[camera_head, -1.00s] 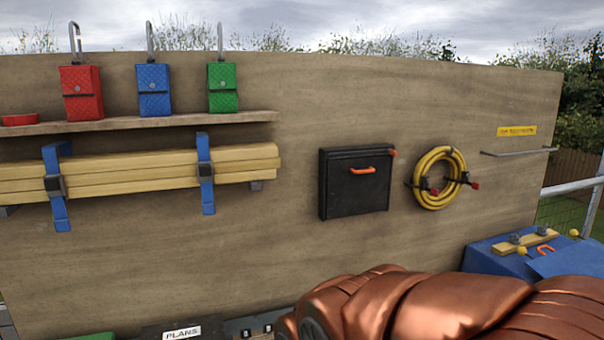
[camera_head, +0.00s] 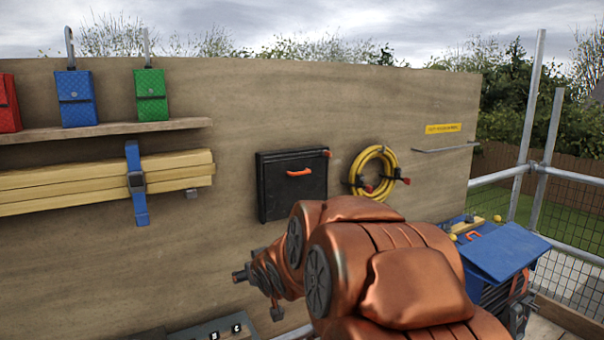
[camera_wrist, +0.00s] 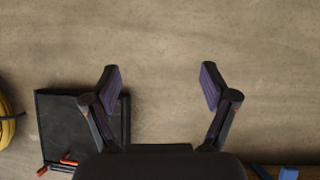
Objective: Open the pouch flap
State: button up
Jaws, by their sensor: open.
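Pouches with flaps stand on a shelf in the head view: a blue pouch (camera_head: 76,98), a green pouch (camera_head: 151,95) and a red pouch (camera_head: 8,104) cut by the left edge. Their flaps look closed. My gripper (camera_head: 258,292) is in front of the board, below and right of the pouches, left of and below a black case. In the wrist view my gripper (camera_wrist: 160,86) is open, with bare board between its fingers. No pouch shows in the wrist view.
The black case (camera_head: 275,197) with an orange handle hangs on the board; it also shows in the wrist view (camera_wrist: 62,115). A yellow hose coil (camera_head: 359,167) hangs right of it. Strapped timbers (camera_head: 70,184) sit under the shelf (camera_head: 105,130). A blue toolbox (camera_head: 500,252) stands right.

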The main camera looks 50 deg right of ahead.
jog(key=w+d+r+t+h, duration=0.25)
jog(key=d+r+t, duration=0.25)
jog(key=d+r, duration=0.5)
jog(key=t+p, duration=0.1)
jog(key=t, duration=0.5)
send_near(303, 172)
jog(key=x, duration=0.3)
jog(key=shift+p+x, duration=1.15)
jog(key=shift+x, duration=2.45)
jog(key=shift+w+f, duration=0.1)
jog(key=shift+f, duration=0.1)
jog(key=c, duration=1.5)
jog(key=shift+o, duration=0.2)
jog(key=shift+f+b, duration=0.1)
jog(key=shift+b, duration=0.3)
